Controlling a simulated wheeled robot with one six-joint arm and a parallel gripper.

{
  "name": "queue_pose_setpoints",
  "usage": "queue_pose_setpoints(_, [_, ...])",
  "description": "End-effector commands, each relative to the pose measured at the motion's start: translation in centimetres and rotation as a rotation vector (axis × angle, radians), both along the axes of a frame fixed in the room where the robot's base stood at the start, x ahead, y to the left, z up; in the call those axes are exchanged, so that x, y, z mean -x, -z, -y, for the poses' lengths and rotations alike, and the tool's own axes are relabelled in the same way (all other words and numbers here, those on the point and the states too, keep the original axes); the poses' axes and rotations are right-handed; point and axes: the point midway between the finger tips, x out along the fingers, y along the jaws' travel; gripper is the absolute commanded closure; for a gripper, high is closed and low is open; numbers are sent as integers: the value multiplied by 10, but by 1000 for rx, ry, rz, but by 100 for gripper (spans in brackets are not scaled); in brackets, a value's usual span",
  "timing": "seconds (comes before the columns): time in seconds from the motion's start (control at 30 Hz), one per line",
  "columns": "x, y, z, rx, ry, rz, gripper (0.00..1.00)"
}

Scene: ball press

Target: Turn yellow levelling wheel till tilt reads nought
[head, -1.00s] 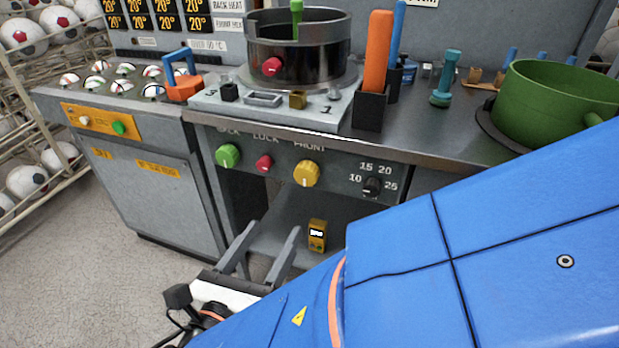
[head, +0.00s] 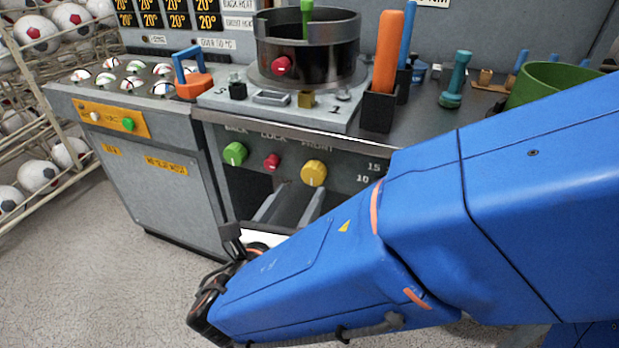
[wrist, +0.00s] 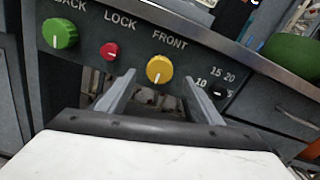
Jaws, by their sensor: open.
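The yellow wheel (head: 313,173), labelled FRONT, sits on the dark front panel with its pale mark pointing down. In the wrist view the yellow wheel (wrist: 160,69) appears between and beyond my fingertips. My gripper (head: 304,190) is open and empty, its two grey fingers spread just below and in front of the wheel. I see no contact with it. The green BACK knob (head: 235,153) and the red LOCK knob (head: 271,161) are to its left. The small yellow box with a lit display is out of sight now, so I cannot read the tilt.
A round dark press pot (head: 305,45) stands on a pale plate (head: 240,101) above the panel. A black numbered dial (wrist: 220,91) is right of the wheel. An orange handle (head: 388,55) stands in a black holder. Ball racks (head: 45,130) line the left; floor there is clear.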

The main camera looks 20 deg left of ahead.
Motion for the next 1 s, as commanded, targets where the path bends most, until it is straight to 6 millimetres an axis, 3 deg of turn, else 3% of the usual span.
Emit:
queue_pose_setpoints(0.4, [-52,0,4,0,2,0,40])
queue_pose_setpoints(0.9, [-62,0,5,0,0,0,40])
queue_pose_setpoints(1.0, [-62,0,5,0,0,0,64])
